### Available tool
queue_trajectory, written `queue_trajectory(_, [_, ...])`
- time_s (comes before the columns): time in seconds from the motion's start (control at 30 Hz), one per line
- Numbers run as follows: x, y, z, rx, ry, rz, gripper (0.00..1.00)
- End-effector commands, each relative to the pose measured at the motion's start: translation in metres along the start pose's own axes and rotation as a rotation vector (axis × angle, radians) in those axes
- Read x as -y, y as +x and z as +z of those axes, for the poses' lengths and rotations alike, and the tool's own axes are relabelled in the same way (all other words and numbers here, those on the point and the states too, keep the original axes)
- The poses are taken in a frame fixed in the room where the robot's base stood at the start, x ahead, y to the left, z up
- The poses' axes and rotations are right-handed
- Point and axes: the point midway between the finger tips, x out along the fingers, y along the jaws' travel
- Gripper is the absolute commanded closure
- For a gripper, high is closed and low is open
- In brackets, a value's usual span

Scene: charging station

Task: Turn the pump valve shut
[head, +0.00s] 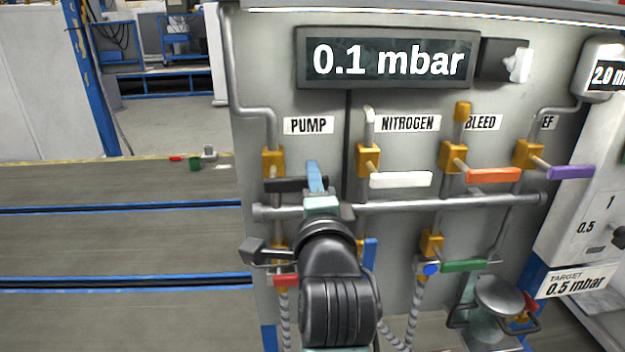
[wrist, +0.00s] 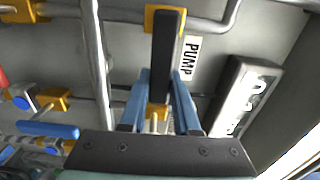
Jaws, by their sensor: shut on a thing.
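The pump valve has an orange-yellow body (head: 273,160) on a vertical pipe under the PUMP label (head: 308,125). Its black handle (head: 285,185) lies level, crosswise to that pipe, in the head view. My gripper (head: 315,178) is at the right part of this handle, and my wrist hides some of what is below. In the wrist view the black handle (wrist: 166,50) runs between the two blue fingers of my gripper (wrist: 160,88), which are shut on it. The display (head: 388,60) reads 0.1 mbar.
To the right are a white nitrogen handle (head: 400,179), an orange bleed handle (head: 493,175) and a purple handle (head: 571,172), all roughly level. A horizontal pipe (head: 420,204) runs below them. A red handle (head: 286,281) and a green handle (head: 463,266) sit lower.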

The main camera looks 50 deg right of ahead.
Motion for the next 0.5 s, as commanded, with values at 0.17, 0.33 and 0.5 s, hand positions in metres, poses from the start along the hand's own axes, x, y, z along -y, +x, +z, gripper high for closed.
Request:
queue_trajectory(0.17, [-0.003, 0.0001, 0.0002, 0.0, 0.03, 0.002, 1.0])
queue_trajectory(0.33, [-0.003, 0.0001, 0.0, 0.0, 0.04, 0.003, 1.0])
queue_trajectory(0.5, [-0.0031, 0.0002, 0.0, 0.0, 0.04, 0.003, 1.0])
